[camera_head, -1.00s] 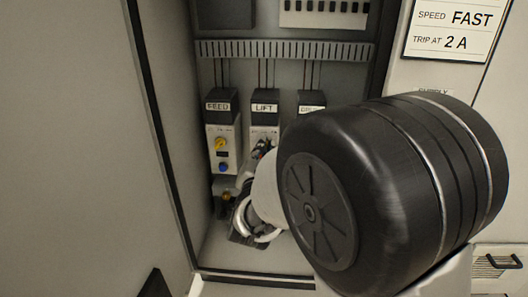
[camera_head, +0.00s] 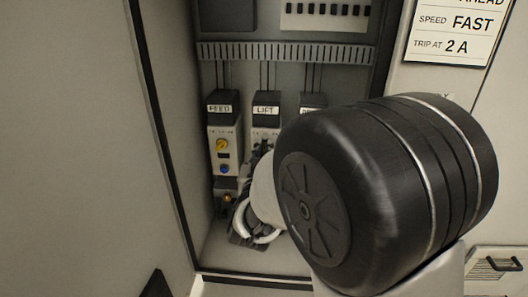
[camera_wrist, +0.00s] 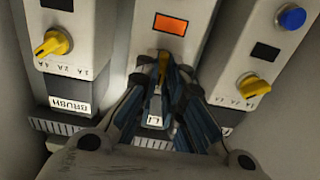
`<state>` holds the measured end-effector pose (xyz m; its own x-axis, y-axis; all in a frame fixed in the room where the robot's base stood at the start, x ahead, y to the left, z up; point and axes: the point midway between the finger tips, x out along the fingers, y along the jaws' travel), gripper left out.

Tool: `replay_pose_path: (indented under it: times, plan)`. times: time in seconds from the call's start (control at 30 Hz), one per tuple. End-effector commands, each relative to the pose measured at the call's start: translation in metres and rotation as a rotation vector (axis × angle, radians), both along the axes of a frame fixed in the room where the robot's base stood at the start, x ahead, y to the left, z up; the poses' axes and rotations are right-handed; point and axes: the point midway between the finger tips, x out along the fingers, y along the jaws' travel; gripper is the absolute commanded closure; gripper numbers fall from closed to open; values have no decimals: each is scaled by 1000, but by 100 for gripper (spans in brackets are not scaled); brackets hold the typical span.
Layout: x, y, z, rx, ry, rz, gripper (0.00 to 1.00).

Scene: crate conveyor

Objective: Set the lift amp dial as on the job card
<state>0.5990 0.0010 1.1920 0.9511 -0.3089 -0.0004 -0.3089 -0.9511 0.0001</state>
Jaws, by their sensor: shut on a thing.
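The LIFT unit (camera_head: 266,112) stands in the cabinet between the FEED and BRUSH units. In the wrist view its grey face shows an orange window (camera_wrist: 171,24). My gripper (camera_wrist: 163,66) is shut on the yellow lift dial (camera_wrist: 163,60), of which only a sliver shows between the fingertips. The dial's pointer and scale are hidden by the fingers. In the head view the gripper (camera_head: 257,152) is partly hidden behind my own arm. The job card (camera_head: 453,32) at upper right reads SPEED FAST and TRIP AT 2 A; its top line is cut off.
The FEED unit (camera_head: 223,140) is close on the left in the head view, with a yellow dial and blue button. The BRUSH unit (camera_wrist: 62,30) has its own yellow dial, near the fingers. The cabinet's left wall (camera_head: 165,150) and slotted duct (camera_head: 285,52) bound the space.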

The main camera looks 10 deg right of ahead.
Motion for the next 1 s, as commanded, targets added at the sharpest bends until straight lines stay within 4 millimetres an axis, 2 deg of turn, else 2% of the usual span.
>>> replay_pose_path:
  times: [0.3, 0.33, 0.6, 1.0]
  plan:
    - [0, 0, 1, -1, -3, 0, 100]
    - [0, 0, 1, -1, -3, 0, 90]
    - [0, 0, 1, -1, -2, 0, 72]
    - [-6, 3, 1, 0, -1, 2, 71]
